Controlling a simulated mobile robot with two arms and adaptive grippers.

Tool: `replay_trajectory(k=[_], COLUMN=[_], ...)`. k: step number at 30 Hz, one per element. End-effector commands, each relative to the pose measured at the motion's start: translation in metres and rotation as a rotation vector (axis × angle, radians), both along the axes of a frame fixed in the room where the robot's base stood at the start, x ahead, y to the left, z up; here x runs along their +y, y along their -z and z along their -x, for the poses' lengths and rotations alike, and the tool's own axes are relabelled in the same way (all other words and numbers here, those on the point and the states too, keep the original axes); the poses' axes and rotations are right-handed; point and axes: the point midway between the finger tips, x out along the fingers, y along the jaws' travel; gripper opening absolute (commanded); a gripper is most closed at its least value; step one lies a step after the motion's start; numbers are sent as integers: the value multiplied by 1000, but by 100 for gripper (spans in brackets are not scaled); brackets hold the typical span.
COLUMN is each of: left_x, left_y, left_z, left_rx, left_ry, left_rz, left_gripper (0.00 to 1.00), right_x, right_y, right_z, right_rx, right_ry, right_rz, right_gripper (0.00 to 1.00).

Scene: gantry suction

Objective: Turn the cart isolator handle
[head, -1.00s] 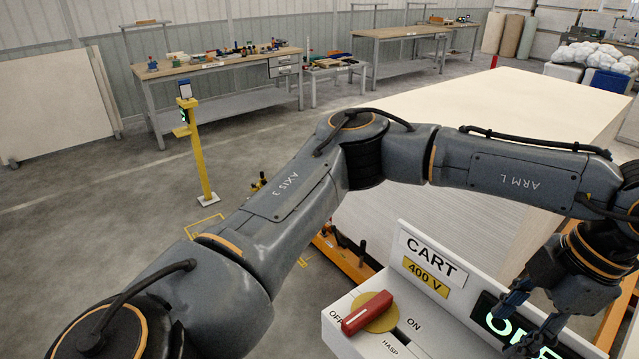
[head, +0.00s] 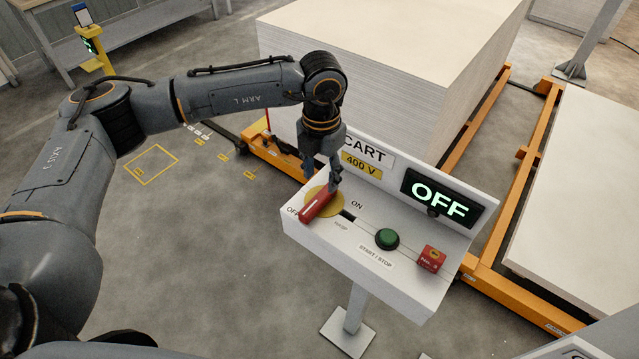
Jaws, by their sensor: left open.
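The isolator handle (head: 313,207) is a red bar on a round yellow plate (head: 334,206), on the white cart control box (head: 300,229). It lies at a slant, its near end beside the OFF label; the ON label is to its right. My left gripper (head: 323,182) points down with its fingers open at the handle's far end. One finger hides part of that end, and I cannot tell whether it touches. The display (head: 436,196) behind reads OFF in green. My right gripper is not in view.
On the same box are a green START/STOP button (head: 387,238) and a small red block (head: 431,258). The box's upright back panel (head: 480,184) stands close behind the handle. A large stack of white sheets (head: 390,75) on an orange frame (head: 478,120) lies beyond.

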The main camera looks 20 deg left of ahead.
Motion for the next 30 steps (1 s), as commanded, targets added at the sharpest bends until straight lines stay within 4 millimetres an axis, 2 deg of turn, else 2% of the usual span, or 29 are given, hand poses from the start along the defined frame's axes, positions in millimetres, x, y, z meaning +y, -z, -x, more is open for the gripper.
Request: replay_trajectory(k=[1, 6, 9, 13, 21, 23, 28, 30], left_x=[0, -1, -1, 0, 0, 0, -1, -1], left_y=[8, 37, 47, 55, 57, 57, 57, 57], left_z=[1, 1, 0, 0, 0, 0, 0, 0], left_rx=[5, 3, 2, 1, 0, 0, 0, 0], left_ry=[0, 1, 1, 1, 2, 2, 2, 2], left_rz=[-1, 0, 0, 0, 0, 0, 0, 0], left_gripper=[47, 47, 47, 47, 47, 37, 2, 0], right_x=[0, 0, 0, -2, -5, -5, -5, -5], right_y=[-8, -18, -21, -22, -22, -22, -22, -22], right_z=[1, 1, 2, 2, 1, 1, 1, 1], right_rx=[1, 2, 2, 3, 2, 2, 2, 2], right_ry=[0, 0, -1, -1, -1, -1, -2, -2], right_rz=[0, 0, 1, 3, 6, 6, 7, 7], right_gripper=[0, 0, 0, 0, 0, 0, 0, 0])
